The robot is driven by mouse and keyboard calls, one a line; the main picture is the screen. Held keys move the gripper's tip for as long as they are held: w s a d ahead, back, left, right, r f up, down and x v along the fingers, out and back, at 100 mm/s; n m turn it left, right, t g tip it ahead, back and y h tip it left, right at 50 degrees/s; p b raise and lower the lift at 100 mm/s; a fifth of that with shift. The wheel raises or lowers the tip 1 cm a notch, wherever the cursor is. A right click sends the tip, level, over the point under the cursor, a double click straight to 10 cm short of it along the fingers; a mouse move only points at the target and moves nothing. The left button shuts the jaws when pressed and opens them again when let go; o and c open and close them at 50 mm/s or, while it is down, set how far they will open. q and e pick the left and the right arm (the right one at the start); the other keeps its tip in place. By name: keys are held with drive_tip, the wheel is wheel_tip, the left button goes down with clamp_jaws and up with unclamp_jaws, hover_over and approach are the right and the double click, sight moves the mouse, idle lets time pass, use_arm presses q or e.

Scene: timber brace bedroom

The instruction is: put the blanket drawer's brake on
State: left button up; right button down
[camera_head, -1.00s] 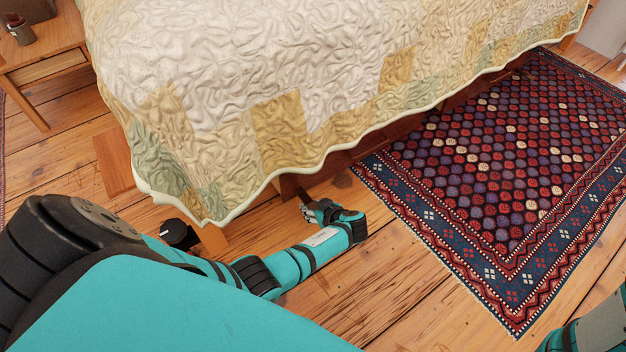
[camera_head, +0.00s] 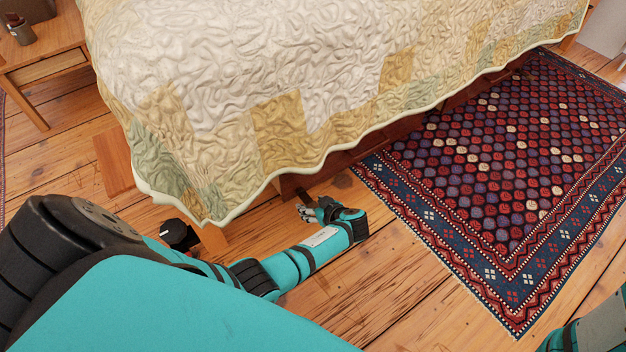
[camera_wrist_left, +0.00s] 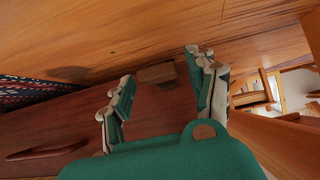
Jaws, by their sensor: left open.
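The blanket drawer (camera_head: 345,160) is a dark red-brown wooden front low under the bed, partly hidden by the quilt. In the left wrist view its front (camera_wrist_left: 75,122) fills the middle, with a long handle (camera_wrist_left: 45,149) at lower left. A small brown block (camera_wrist_left: 157,73) juts out at the drawer's edge by the floor; it may be the brake, but I cannot be sure. My left gripper (camera_head: 306,212) is low over the floor in front of the drawer. In the wrist view its open fingers (camera_wrist_left: 160,68) are on either side of the block, with nothing held. My right gripper is out of view.
The bed's quilt (camera_head: 270,70) overhangs the drawer. A patterned rug (camera_head: 500,150) lies to the right. A bed leg (camera_head: 213,238) stands left of my gripper, and a nightstand (camera_head: 45,45) is at upper left. Bare plank floor (camera_head: 400,280) is clear in front.

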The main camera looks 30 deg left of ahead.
sight(313, 207)
use_arm(q)
wheel_tip(313, 207, up, 9)
idle(0.4)
idle(0.4)
